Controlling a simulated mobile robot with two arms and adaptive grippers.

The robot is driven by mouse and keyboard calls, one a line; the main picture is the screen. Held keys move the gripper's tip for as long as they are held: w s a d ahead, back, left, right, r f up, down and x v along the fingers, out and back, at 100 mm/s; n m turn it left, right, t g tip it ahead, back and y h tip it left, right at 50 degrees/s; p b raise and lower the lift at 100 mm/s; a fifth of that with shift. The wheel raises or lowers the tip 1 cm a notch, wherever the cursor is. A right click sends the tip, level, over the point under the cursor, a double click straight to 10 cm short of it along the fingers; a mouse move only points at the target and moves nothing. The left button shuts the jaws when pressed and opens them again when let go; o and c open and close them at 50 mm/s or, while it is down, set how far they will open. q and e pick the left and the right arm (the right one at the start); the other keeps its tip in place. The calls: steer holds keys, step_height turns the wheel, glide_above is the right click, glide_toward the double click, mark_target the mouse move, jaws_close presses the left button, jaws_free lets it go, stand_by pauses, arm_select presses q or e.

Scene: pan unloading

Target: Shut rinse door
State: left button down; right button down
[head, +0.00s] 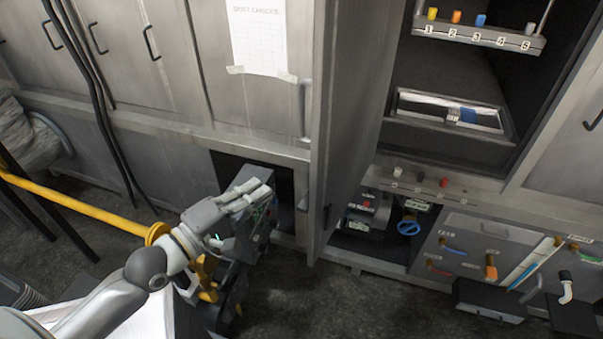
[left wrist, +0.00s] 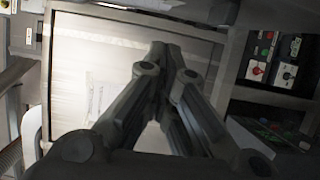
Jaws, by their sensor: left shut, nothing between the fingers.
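A tall grey metal door (head: 345,120) stands open in the middle of the head view, swung out from the cabinet front. I take it to be the rinse door, but no label on it is readable. My left gripper (head: 262,190) is shut and empty, low and to the left of this door, with a visible gap between them. In the left wrist view its fingers (left wrist: 167,55) come together before a pale panel (left wrist: 115,65); I cannot tell for sure whether that is the same door. My right gripper is not in view.
An open compartment right of the door holds a numbered rack (head: 480,37) and a tray (head: 450,112). Below are a blue valve wheel (head: 409,228) and a panel of coloured handles (head: 480,255). A yellow rail (head: 75,208) and dark cables (head: 95,95) are at left. Dark floor is free at lower centre.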

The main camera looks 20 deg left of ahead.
arm_select(q)
steer(key=p, duration=0.2)
glide_above(304, 198)
steer(key=a, duration=0.4)
steer(key=d+p, duration=0.1)
steer(key=d, duration=0.2)
steer(key=shift+d+p, duration=0.35)
steer(key=shift+p, duration=0.05)
steer(key=shift+d, duration=0.1)
